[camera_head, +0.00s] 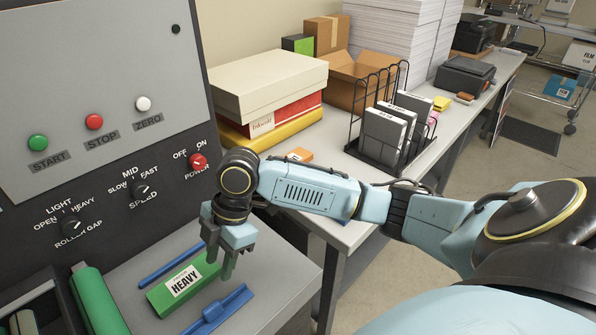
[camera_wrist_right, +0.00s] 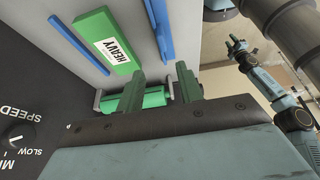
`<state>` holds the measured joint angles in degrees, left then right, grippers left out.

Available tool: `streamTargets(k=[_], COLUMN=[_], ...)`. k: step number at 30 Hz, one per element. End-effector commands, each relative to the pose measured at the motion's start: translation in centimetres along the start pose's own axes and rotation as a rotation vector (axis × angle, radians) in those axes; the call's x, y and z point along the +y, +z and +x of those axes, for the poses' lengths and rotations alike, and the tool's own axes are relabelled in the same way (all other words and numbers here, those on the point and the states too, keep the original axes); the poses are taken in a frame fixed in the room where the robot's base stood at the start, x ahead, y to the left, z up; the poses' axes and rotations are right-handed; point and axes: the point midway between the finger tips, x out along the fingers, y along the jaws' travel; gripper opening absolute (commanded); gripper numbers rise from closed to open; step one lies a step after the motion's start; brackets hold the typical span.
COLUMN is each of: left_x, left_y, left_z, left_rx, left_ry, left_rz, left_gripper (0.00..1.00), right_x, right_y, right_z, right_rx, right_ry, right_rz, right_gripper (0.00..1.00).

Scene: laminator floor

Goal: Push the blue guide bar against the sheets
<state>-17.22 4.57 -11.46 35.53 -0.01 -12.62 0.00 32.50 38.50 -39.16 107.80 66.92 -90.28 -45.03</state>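A ribbed blue bar (camera_head: 220,310) lies on the grey feed table (camera_head: 262,285), on the near side of a green block of sheets labelled HEAVY (camera_head: 178,290). A gap shows between them. A thinner blue bar (camera_head: 171,262) lies along the block's other side, nearer the panel. Both bars and the block also show in the right wrist view: ribbed bar (camera_wrist_right: 158,28), thin bar (camera_wrist_right: 78,45), block (camera_wrist_right: 103,38). My right gripper (camera_head: 226,262) hangs above the table near the block, its fingers apart and empty (camera_wrist_right: 160,84). My left gripper (camera_wrist_right: 236,46) appears small in the wrist view.
A green roller (camera_head: 98,300) sits left of the block. The control panel (camera_head: 100,125) with buttons and knobs rises behind the table. To the right, a side table holds boxes (camera_head: 268,85), a wire rack of packs (camera_head: 385,135) and paper stacks (camera_head: 400,40).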

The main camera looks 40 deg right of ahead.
Motion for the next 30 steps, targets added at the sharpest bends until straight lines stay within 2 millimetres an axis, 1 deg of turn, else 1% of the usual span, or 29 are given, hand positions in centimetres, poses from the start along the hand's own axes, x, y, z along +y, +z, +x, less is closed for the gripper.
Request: streamTargets(k=[1,6,12,17,22,30], left_x=[0.0,0.0,0.0,0.0,0.0,0.0], left_y=[0.0,0.1,0.1,0.1,0.1,0.1], left_z=[0.1,0.2,0.2,0.3,0.4,0.5], left_rx=[-0.001,-0.001,-0.001,-0.001,-0.001,0.0], left_ry=[0.0,0.0,0.0,0.0,0.0,0.0], left_rz=[0.0,0.0,0.0,0.0,0.0,0.0], left_gripper=[0.36,0.36,0.36,0.36,0.36,0.36], right_x=[-1.1,-2.4,-3.9,-5.3,-6.8,-9.4], right_y=[-0.4,-0.9,-1.2,-1.1,-0.6,1.1], right_z=[1.8,4.0,6.3,7.7,8.9,10.4], right_rx=[0.01,0.023,0.038,0.05,0.056,0.048], right_ry=[-0.009,0.034,0.086,0.128,0.176,0.255], right_rz=[0.025,0.116,0.243,0.357,0.492,0.731], right_gripper=[0.36,0.36,0.36,0.36,0.36,0.36])
